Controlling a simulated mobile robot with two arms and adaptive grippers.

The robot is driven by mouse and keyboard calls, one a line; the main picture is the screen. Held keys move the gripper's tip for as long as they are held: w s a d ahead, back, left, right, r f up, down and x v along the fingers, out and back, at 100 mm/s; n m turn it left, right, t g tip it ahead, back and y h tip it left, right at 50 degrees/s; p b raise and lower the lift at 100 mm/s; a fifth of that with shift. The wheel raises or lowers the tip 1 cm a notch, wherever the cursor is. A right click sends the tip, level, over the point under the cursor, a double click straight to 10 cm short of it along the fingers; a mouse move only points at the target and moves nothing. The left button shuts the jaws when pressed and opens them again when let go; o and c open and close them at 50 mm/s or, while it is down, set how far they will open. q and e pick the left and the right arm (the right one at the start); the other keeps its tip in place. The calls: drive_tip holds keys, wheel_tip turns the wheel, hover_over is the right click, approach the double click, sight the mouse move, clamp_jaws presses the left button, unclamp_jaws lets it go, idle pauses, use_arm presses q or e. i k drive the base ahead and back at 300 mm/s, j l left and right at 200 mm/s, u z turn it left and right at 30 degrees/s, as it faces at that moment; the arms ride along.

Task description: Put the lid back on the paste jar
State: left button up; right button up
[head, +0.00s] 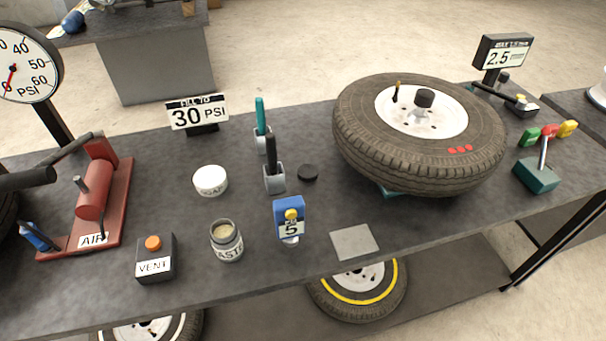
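The paste jar (227,243) stands upright near the front of the dark workbench, left of centre. It is open, and pale paste shows inside its mouth. A flat black disc (307,173) lies on the bench behind and to the right of the jar and looks like a lid. A low white round piece (210,181) with small unreadable writing on its side sits behind the jar. I cannot tell for certain which of these two belongs to the jar. Neither of my grippers shows in the head view.
A black VENT box (155,259) stands left of the jar, and a blue block marked 5 (289,217) stands right. Holders with a teal tool (261,118) and a black tool (271,155) stand behind. A large tyre (420,150) fills the right. A grey square (354,242) lies near the front edge.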

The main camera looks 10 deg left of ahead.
sight(226, 240)
drive_tip(key=l, duration=0.4)
drive_tip(key=i+l, duration=0.15)
drive_tip(key=l, duration=0.3)
drive_tip(key=l+z, duration=0.1)
drive_tip(key=l, duration=0.3)
drive_tip(key=i, duration=0.05)
